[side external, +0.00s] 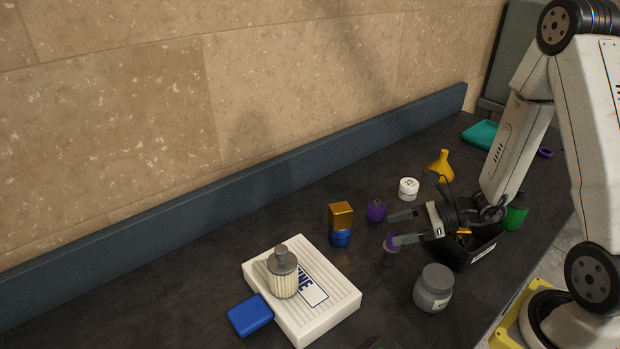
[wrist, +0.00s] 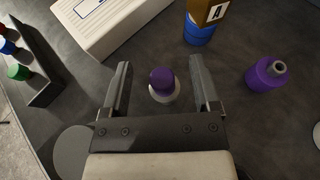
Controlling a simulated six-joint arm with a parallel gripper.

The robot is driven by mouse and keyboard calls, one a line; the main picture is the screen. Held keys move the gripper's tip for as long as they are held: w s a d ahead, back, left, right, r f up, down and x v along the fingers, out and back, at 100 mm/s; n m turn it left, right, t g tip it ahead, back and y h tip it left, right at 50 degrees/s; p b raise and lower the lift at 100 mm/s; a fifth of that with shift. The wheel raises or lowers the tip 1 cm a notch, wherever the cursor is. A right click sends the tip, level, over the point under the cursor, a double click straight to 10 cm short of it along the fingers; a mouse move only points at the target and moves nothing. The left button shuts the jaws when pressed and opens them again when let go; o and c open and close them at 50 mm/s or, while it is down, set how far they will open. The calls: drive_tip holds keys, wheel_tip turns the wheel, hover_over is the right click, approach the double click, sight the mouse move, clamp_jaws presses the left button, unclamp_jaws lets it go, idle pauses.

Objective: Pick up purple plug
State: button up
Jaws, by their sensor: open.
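The purple plug (wrist: 162,78) shows in the wrist view as a round purple top on a paler round base, standing on the dark table. In the side view the plug (side external: 391,243) is partly hidden by a finger of my gripper. My gripper (side external: 393,229) is open and empty, its fingers pointing left. In the wrist view the fingers of my gripper (wrist: 160,66) lie on either side of the plug, with a gap on both sides. I cannot tell the exact height of the fingers over it.
A purple bottle (side external: 376,211) and a gold block on a blue base (side external: 340,216) stand close by. A grey jar (side external: 434,288) is in front and a black bin (side external: 466,256) sits under the wrist. A white ribbed block (side external: 335,308) lies left, carrying a grey-topped cylinder (side external: 283,274).

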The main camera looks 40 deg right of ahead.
sight(384, 245)
drive_tip(key=shift+f, duration=0.1)
drive_tip(key=shift+f, duration=1.4)
drive_tip(key=shift+x, duration=1.5)
drive_tip(key=shift+f, duration=0.1)
clamp_jaws()
